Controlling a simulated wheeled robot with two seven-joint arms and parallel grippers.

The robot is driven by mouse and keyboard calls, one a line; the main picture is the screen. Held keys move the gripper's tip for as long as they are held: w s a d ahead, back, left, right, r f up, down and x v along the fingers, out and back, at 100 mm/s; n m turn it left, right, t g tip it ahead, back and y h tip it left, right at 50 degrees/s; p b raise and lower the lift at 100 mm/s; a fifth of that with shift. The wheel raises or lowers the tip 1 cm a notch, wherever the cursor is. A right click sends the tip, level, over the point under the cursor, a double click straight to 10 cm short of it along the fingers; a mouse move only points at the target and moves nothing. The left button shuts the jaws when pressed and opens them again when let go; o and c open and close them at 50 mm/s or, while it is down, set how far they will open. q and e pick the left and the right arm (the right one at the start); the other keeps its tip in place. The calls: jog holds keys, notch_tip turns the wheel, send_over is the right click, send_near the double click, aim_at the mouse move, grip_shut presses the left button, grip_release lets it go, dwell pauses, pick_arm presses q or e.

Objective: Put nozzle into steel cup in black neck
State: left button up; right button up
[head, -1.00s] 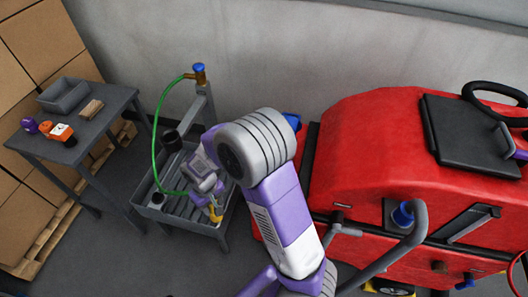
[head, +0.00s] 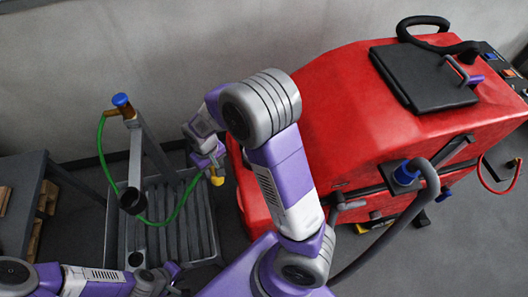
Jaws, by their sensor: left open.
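The brass-yellow nozzle (head: 217,180) is at the end of the green hose (head: 180,205). My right gripper (head: 212,165) holds it above the cart's far right side, near the red machine. The jaws are partly hidden, and the hose end reaches them. My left gripper (head: 172,272) is open at the lower left, low in the view and small, by the cart's near end. I cannot clearly make out a steel cup in a black neck. A black round holder (head: 132,201) is on the cart, and a dark ring (head: 137,260) is nearer.
The grey ribbed cart (head: 205,225) carries a post with a blue-capped tap (head: 122,104), where the hose starts. The red scrubber (head: 335,110) fills the right, with a black lid (head: 425,78) and a blue-collared black hose (head: 405,173). A dark table (head: 20,195) stands left.

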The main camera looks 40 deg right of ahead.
jog(key=w+d+r+m+p, duration=0.1)
jog(key=d+r, duration=0.5)
jog(key=d, duration=0.3)
jog(key=d+r+m+p, duration=0.1)
jog(key=d+r, duration=0.6)
jog(key=d, duration=0.2)
notch_tip(320, 180, down, 18)
jog(key=b, duration=0.2)
jog(key=shift+w+a+r+b, duration=0.15)
jog(key=shift+a+r+b, duration=0.1)
jog(key=shift+b, duration=0.15)
jog(key=shift+f, duration=0.1)
jog(key=shift+f+b, duration=0.5)
jog(key=shift+f, duration=0.05)
jog(key=o, duration=0.8)
jog(key=shift+s+a+f, duration=0.1)
jog(key=shift+s+a, duration=0.05)
jog(key=shift+s, duration=0.1)
